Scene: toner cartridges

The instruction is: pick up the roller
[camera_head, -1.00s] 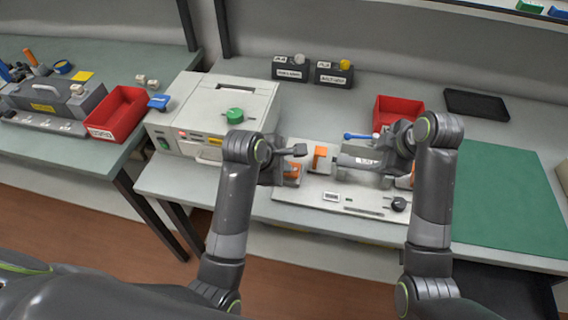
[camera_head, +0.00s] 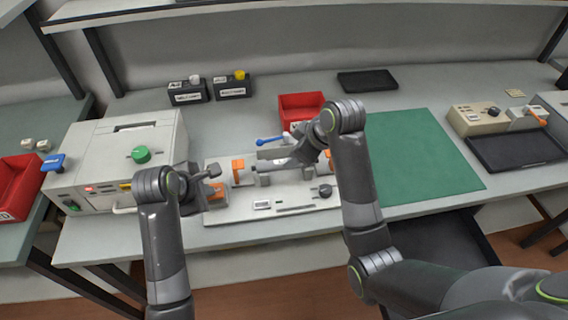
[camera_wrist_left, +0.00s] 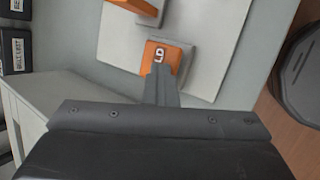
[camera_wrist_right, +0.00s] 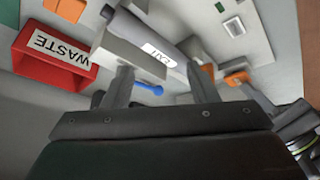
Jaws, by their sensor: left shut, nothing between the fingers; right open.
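The roller (camera_wrist_right: 152,38) is a grey cylinder with a white label in the right wrist view. It lies in a pale fixture plate (camera_head: 235,213) with orange clamp blocks; in the head view my right gripper partly hides it. My right gripper (camera_wrist_right: 162,75) is open, its fingers pointing at the roller; how far they are from it I cannot tell. The right gripper also shows over the fixture in the head view (camera_head: 288,162). My left gripper (camera_head: 212,174) is shut and empty at the fixture's left end. In the left wrist view its fingertips (camera_wrist_left: 161,70) overlap an orange block (camera_wrist_left: 172,52).
A red bin (camera_head: 300,106), marked WASTE in the right wrist view, stands behind the fixture, near a blue-handled tool (camera_head: 270,140). A white machine (camera_head: 115,155) with a green knob stands left. A green mat (camera_head: 425,160) leaves clear room at right. Two black boxes stand at the back.

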